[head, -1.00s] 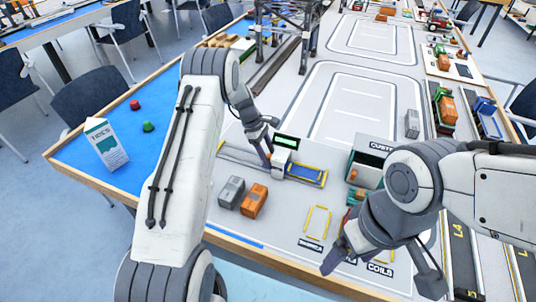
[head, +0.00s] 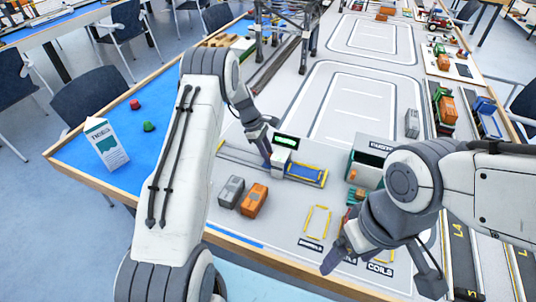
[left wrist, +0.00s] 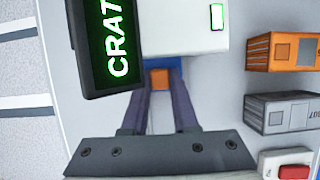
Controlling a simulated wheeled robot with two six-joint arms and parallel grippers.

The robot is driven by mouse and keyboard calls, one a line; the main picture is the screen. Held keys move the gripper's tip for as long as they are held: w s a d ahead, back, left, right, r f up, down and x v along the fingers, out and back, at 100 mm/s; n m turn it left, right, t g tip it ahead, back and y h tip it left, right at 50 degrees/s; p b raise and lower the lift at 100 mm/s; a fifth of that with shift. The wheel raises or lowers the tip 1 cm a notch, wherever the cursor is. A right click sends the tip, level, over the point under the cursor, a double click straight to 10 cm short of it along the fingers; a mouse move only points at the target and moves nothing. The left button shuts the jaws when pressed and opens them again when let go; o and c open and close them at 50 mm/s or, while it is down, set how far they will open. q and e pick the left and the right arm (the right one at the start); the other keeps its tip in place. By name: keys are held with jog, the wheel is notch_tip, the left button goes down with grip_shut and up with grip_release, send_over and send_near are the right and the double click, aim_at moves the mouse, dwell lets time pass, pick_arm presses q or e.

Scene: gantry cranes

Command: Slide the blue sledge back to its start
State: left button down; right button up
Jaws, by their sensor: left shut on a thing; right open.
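The blue sledge (left wrist: 178,63) shows in the left wrist view as a small blue patch under the white housing (left wrist: 185,25). A small orange block (left wrist: 160,78) sits at it, between my fingertips. My left gripper (left wrist: 160,92) is shut there; the housing and display hide much of the sledge. In the head view my left gripper (head: 268,156) is low beside the housing with a green-lit display (head: 286,140). A blue plate in a yellow frame (head: 306,172) lies to its right; a grey track runs left. My right gripper (head: 384,272) is open and empty at the front right.
A grey block (head: 231,191) and an orange block (head: 253,200) stand in front of the track. A dark-fronted box (head: 368,165) stands to the right. A milk-type carton (head: 106,145) stands on the blue area at left. A yellow-outlined spot (head: 318,221) is empty.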

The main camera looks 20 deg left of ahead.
dwell(0.8)
pick_arm(q)
jog(key=a, duration=0.6)
jog(key=a+b, duration=0.1)
jog(key=a, duration=0.5)
jog(key=a+b, duration=0.1)
jog(key=a, duration=0.5)
jog(key=shift+w, duration=0.3)
jog(key=shift+a+r, duration=0.1)
jog(key=shift+a, duration=0.25)
jog(key=c, duration=0.7)
grip_release()
jog(key=v, duration=1)
jog(key=shift+r, duration=0.2)
